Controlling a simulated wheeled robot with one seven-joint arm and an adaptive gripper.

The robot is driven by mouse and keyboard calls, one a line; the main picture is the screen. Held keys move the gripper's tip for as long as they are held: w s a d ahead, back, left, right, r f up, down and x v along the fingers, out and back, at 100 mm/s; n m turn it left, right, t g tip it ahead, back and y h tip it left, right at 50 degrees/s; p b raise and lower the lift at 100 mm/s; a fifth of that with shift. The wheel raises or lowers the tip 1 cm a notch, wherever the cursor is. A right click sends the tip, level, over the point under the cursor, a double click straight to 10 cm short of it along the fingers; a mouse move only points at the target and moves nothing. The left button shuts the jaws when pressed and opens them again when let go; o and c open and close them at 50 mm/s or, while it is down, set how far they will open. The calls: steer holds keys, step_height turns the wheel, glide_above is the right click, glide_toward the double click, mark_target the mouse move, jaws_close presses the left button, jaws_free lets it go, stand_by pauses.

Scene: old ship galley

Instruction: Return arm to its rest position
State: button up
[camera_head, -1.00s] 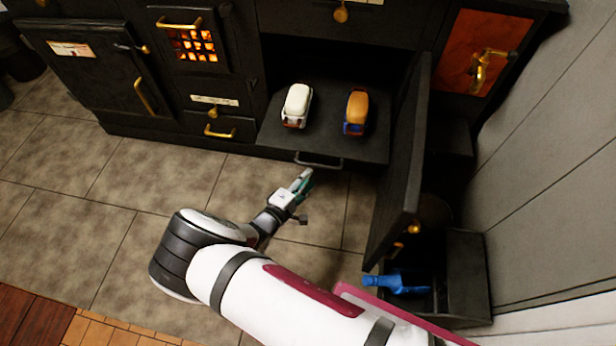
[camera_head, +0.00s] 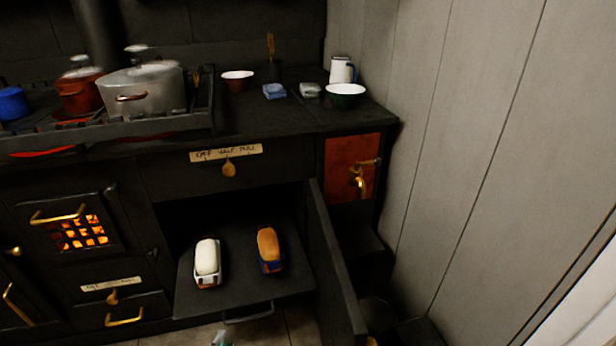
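My arm is almost wholly out of the head view. A small light and teal piece at the bottom edge (camera_head: 221,339) looks like the tip of my gripper, below the pulled-out oven shelf (camera_head: 245,303). It is too cut off to tell whether it is open or shut. On the shelf stand two loaf tins side by side, apart from each other. The left tin (camera_head: 208,280) holds a pale loaf (camera_head: 207,256). The right, blue tin (camera_head: 271,267) holds a browned loaf (camera_head: 267,243).
The oven door (camera_head: 333,270) stands open to the right of the shelf. The stove top carries a large grey pot (camera_head: 150,92), a red pot (camera_head: 80,95), bowls and a white jug (camera_head: 341,70). A fire glows behind a grate (camera_head: 80,232) at left. A panelled wall (camera_head: 450,130) closes the right side.

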steer(key=w+d+r+m+g+h, duration=0.35)
steer(key=d+r, duration=0.25)
steer(key=r, duration=0.4)
steer(key=w+d+r+m+g+h, duration=0.4)
steer(key=d+r, duration=0.3)
steer(key=r, duration=0.4)
steer(key=s+d+r+m+g, duration=0.1)
steer(key=d+r+m+g, duration=0.1)
steer(key=d+r, duration=0.3)
steer(key=s+d+r+m+g, duration=0.1)
steer(key=d+r+m+g, duration=0.1)
steer(key=d+r, duration=0.3)
steer(key=s+d+r+m+g, duration=0.1)
steer(key=d+r+m+g, duration=0.1)
steer(key=d+r, duration=0.3)
steer(key=shift+d+r, duration=0.2)
steer(key=shift+d, duration=0.4)
steer(key=s+d+r+m+g+y, duration=0.3)
steer(key=s+d+r+y, duration=0.2)
steer(key=s+d+r, duration=0.7)
steer(key=s+m+t+y, duration=0.1)
steer(key=s+y, duration=0.4)
steer(key=s, duration=1.4)
step_height(320, 180, up, 26)
steer(key=t+p, duration=0.4)
steer(key=p, duration=2)
steer(key=shift+w+d+f+p, duration=0.2)
steer(key=shift+d+f+p, duration=0.05)
steer(key=shift+d+p, duration=0.1)
